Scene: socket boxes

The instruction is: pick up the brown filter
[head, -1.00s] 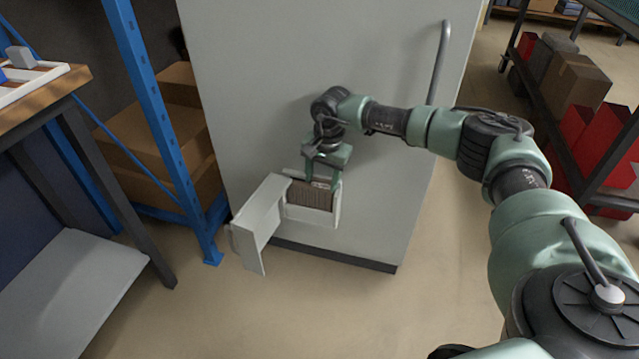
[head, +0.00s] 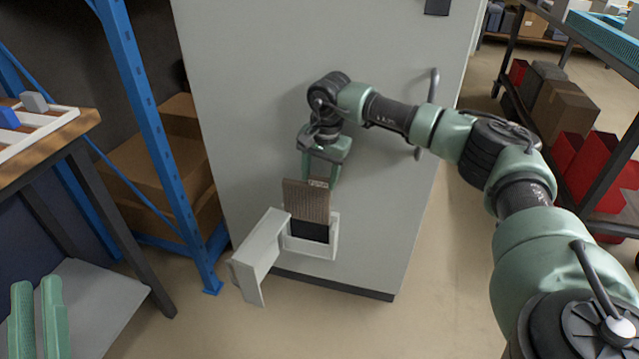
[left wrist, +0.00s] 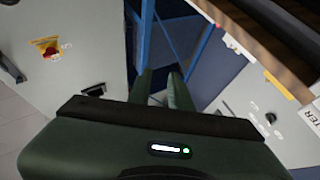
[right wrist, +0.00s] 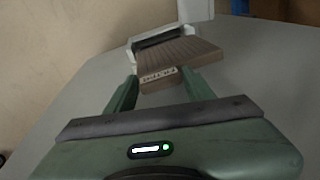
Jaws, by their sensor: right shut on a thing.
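The brown filter (head: 307,202) is a pleated block with a label on its top edge. It stands partly out of the white filter housing (head: 321,250) on the grey cabinet, its lower part still in or just over the dark opening. My right gripper (head: 320,178) is shut on the filter's top edge from above. In the right wrist view the filter (right wrist: 172,68) lies between the two fingertips (right wrist: 160,80). My left gripper (head: 38,282) is empty at the lower left, its fingers apart; they also show in the left wrist view (left wrist: 160,80).
The housing's white flap (head: 258,255) hangs open to the left. The grey cabinet (head: 260,100) has a vertical handle (head: 433,90). A blue rack post (head: 150,130) and a workbench (head: 70,130) stand left. A cart with red bins (head: 590,165) stands right.

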